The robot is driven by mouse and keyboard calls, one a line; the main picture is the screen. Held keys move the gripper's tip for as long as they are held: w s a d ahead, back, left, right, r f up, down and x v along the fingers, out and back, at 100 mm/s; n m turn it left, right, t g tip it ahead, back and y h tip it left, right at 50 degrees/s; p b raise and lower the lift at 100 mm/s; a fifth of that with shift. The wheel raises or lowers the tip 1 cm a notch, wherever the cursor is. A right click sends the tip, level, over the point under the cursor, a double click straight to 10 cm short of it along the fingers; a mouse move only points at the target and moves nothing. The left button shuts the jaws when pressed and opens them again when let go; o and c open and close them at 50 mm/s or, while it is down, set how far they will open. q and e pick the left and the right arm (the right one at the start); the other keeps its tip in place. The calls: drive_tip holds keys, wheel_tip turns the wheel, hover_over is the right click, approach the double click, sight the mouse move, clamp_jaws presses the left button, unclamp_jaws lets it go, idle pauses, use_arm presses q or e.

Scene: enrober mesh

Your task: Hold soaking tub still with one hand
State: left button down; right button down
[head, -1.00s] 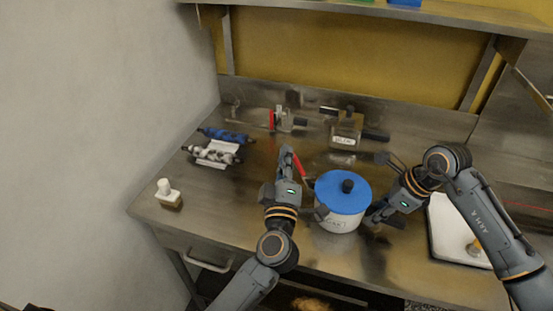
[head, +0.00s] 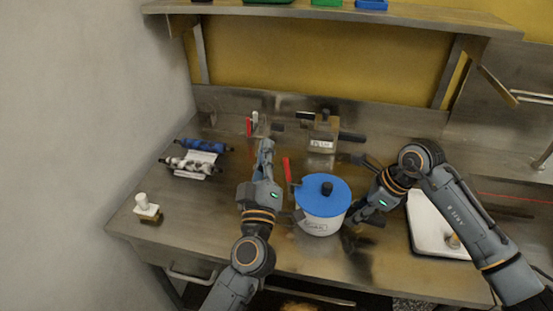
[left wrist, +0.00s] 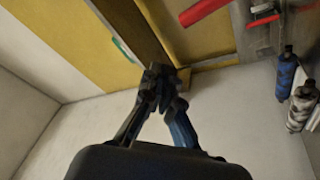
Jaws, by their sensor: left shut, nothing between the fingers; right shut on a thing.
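The soaking tub looks to be the white round tub (head: 318,226) with a blue lid (head: 309,196) and dark knob, upright on the steel bench in the head view. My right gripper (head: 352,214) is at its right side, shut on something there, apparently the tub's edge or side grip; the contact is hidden. My left gripper (head: 267,147) is shut and empty, left of and behind the tub, pointing to the back of the bench. In the left wrist view its fingers (left wrist: 160,72) are together with nothing between them. The tub does not show there.
A red handle (head: 287,168) stands close behind the tub. A labelled box (head: 322,140) is at the back. Blue and patterned rollers (head: 190,165) and a small white-topped item (head: 146,207) are on the left. A white tray (head: 424,220) is on the right. The front left bench is clear.

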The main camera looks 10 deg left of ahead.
use_arm(q)
drive_tip(key=v, duration=0.9)
drive_tip(key=shift+s+d+f, duration=0.2)
drive_tip(key=shift+s+f, duration=0.05)
use_arm(e)
drive_tip(key=c, duration=1.1)
unclamp_jaws()
drive_tip(key=shift+r, duration=0.1)
